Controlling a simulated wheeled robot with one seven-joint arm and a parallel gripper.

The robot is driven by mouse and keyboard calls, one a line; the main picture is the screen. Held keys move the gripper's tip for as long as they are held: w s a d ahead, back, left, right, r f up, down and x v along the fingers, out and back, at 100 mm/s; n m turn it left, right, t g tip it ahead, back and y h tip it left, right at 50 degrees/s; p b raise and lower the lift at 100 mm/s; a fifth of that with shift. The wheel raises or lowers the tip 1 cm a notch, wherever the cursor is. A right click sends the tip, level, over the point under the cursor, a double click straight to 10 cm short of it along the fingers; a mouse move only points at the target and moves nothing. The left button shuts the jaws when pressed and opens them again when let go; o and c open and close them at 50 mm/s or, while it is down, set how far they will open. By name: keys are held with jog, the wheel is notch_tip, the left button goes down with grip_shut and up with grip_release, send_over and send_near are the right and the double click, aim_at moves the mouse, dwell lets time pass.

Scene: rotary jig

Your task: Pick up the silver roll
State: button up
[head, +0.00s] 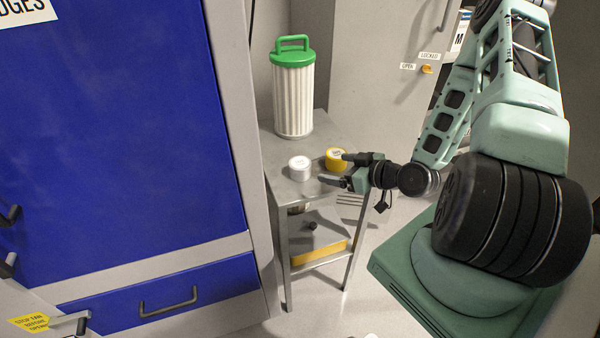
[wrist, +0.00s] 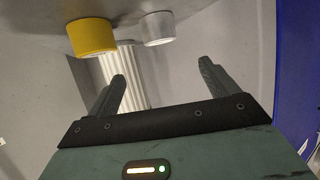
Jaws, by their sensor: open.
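The silver roll (head: 299,168) stands upright on the small metal table, left of a yellow roll (head: 336,159). In the wrist view the silver roll (wrist: 157,28) is at the top, right of the yellow roll (wrist: 91,37). My gripper (head: 337,169) is at the table's right side, its fingers pointing left toward the rolls. It is open and empty. In the wrist view its two fingers (wrist: 162,80) are apart, and the silver roll shows beyond them, not between them. Nothing hides the silver roll.
A white ribbed canister with a green lid (head: 293,90) stands at the back of the metal table (head: 283,214). A blue-fronted cabinet (head: 120,130) is close on the left. A grey locker (head: 385,60) stands behind. A lower shelf (head: 320,258) holds a yellow item.

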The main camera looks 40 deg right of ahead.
aim_at(305, 165)
jog(key=b+x, duration=0.2)
jog(key=x, duration=0.7)
jog(key=shift+b, duration=0.3)
jog(key=shift+f+p+x, duration=0.2)
jog(key=shift+p+x, duration=0.2)
jog(key=shift+x, duration=1.15)
jog(key=shift+f+p+x, duration=0.25)
jog(key=shift+p+x, duration=0.1)
jog(key=shift+x, duration=1.2)
jog(key=shift+s, duration=0.2)
jog(key=c, duration=1.2)
